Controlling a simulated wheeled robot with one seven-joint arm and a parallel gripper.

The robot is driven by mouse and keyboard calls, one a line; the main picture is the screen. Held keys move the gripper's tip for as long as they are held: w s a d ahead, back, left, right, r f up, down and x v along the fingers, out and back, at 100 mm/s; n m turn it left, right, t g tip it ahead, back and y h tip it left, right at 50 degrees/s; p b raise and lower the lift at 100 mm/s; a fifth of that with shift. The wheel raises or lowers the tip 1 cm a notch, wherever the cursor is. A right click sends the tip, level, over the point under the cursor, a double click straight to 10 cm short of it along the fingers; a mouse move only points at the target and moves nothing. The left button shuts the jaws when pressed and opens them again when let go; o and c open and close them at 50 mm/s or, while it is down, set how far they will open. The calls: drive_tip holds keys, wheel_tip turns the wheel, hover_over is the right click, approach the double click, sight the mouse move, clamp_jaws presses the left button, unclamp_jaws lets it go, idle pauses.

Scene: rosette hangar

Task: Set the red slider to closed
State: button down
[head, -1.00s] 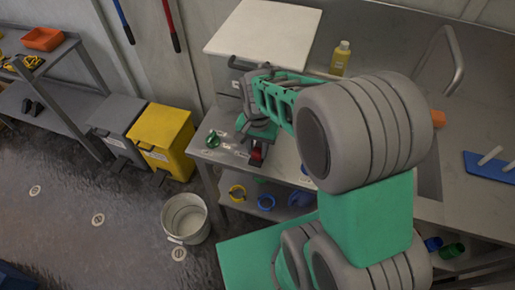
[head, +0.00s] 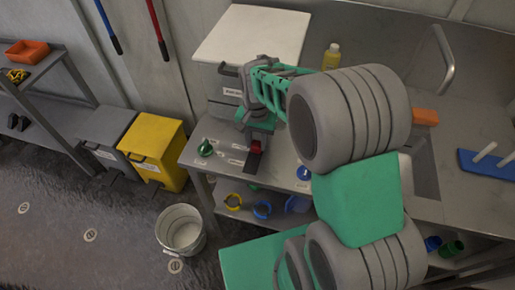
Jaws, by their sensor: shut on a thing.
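The red slider (head: 256,147) is a small red block on a dark upright-running track (head: 252,164) on the steel bench (head: 225,135). A stretch of bare dark track shows on the near side of the block. My gripper (head: 258,129), grey and green, reaches down from above and is shut on the red slider. Its fingers and my arm hide the slider's top and the far end of the track. Small white labels lie beside the track, too small to read.
A green knob (head: 205,148) stands left of the track and a blue round part (head: 303,173) right of it. A grey labelled box (head: 226,88) is behind the gripper, under a white board (head: 252,35). A yellow bottle (head: 331,57) stands behind my arm.

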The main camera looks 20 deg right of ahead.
sight(257, 142)
drive_tip(key=shift+w+r, duration=0.1)
drive_tip(key=shift+w, duration=0.1)
drive_tip(key=c, duration=1)
unclamp_jaws()
drive_tip(key=shift+d, duration=0.1)
drive_tip(key=shift+c, duration=0.2)
wheel_tip(257, 142, up, 7)
drive_tip(key=shift+b, duration=0.6)
drive_tip(key=shift+r, duration=0.35)
